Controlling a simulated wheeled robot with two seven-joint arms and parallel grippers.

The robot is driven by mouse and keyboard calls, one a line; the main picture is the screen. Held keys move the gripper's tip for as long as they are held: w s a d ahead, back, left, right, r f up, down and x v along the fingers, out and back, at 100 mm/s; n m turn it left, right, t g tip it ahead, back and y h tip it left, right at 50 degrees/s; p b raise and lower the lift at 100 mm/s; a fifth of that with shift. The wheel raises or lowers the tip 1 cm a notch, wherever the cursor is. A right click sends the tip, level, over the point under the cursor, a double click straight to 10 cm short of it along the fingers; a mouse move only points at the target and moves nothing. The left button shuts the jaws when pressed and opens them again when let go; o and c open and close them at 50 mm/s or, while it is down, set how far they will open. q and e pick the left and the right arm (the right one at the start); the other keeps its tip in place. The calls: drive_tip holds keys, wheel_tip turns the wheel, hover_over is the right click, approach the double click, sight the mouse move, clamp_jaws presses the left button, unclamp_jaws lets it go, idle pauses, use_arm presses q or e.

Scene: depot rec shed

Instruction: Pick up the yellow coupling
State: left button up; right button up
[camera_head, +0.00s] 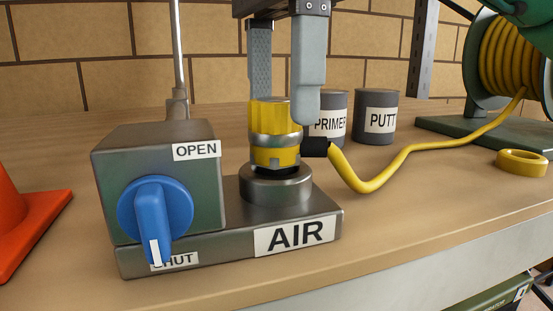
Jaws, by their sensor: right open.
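The yellow coupling (272,128), with a silver band round its middle, stands upright on the round metal seat (276,187) of the AIR base (235,226). My right gripper (284,106) comes down from above, open. Its left finger ends at the coupling's upper edge, partly hidden behind it. Its right finger reaches down along the coupling's right side. I cannot tell whether either finger touches. The black end of a yellow hose (372,184) lies at the coupling's right; whether they join is unclear. My left gripper is not in view.
A valve box (108,160) with a blue knob (155,208) pointing at SHUT stands left. An orange cone (22,222) is at far left. PRIMER (330,122) and PUTTY (376,115) cans stand behind right. A hose reel (510,55) and yellow ring (522,162) are at right.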

drive_tip(key=f, duration=0.1)
drive_tip(key=f+p, duration=0.1)
drive_tip(key=f, duration=0.1)
drive_tip(key=shift+w+a+f, duration=0.2)
drive_tip(key=shift+w+f, duration=0.05)
drive_tip(key=shift+w, duration=0.05)
drive_tip(key=shift+s+d+f, duration=0.1)
drive_tip(key=shift+s+f, duration=0.1)
drive_tip(key=shift+f, duration=0.15)
drive_tip(key=shift+w, duration=0.1)
drive_tip(key=c, duration=1.1)
drive_tip(key=shift+r, duration=0.2)
drive_tip(key=shift+r, duration=4.8)
